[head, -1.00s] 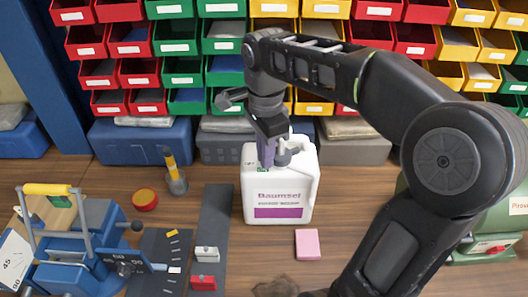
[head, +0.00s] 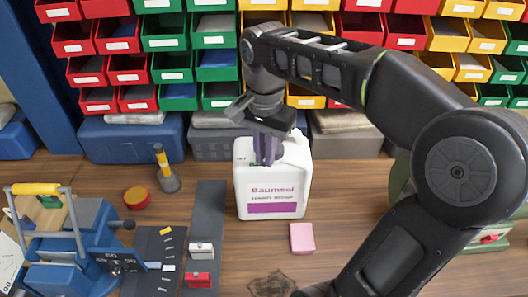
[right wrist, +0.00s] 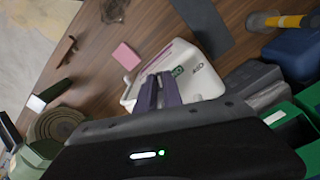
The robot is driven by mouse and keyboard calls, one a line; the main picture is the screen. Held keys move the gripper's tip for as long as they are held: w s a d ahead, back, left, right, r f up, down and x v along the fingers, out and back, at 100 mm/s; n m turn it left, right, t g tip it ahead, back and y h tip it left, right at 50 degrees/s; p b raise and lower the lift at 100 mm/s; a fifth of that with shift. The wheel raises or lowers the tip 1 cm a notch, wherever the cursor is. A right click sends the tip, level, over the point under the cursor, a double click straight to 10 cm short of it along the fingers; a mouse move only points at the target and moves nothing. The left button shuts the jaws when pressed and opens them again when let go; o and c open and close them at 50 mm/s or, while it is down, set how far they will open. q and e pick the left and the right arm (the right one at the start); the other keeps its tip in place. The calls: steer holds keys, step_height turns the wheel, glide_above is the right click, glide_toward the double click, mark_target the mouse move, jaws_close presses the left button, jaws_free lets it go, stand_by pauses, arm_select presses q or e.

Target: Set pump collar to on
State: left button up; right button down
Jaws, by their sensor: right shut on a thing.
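A white soap canister (head: 271,187) with a purple label band stands upright on the wooden bench at the centre. It also shows in the right wrist view (right wrist: 206,82), with a small green mark near its top. My right gripper (head: 266,155) reaches down onto the canister's top, its purple fingers shut on the pump collar. The fingers also show in the right wrist view (right wrist: 160,92). The fingers hide most of the collar, so I cannot read its setting. My left gripper is not in view.
A pink block (head: 302,238) lies right of the canister's front. A dark strip (head: 208,225) with white and red blocks and a blue fixture (head: 70,245) are at left. A yellow-handled tool (head: 165,170) stands near a red-yellow disc (head: 137,198). Grey cases (head: 218,145) and bins are behind.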

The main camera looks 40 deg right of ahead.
steer(key=c, duration=1.5)
jaws_free()
step_height(320, 180, up, 7)
steer(key=p, duration=0.5)
steer(key=shift+f, duration=0.2)
steer(key=shift+r+p, duration=0.65)
steer(key=shift+p, duration=0.1)
steer(key=shift+s+f, duration=0.1)
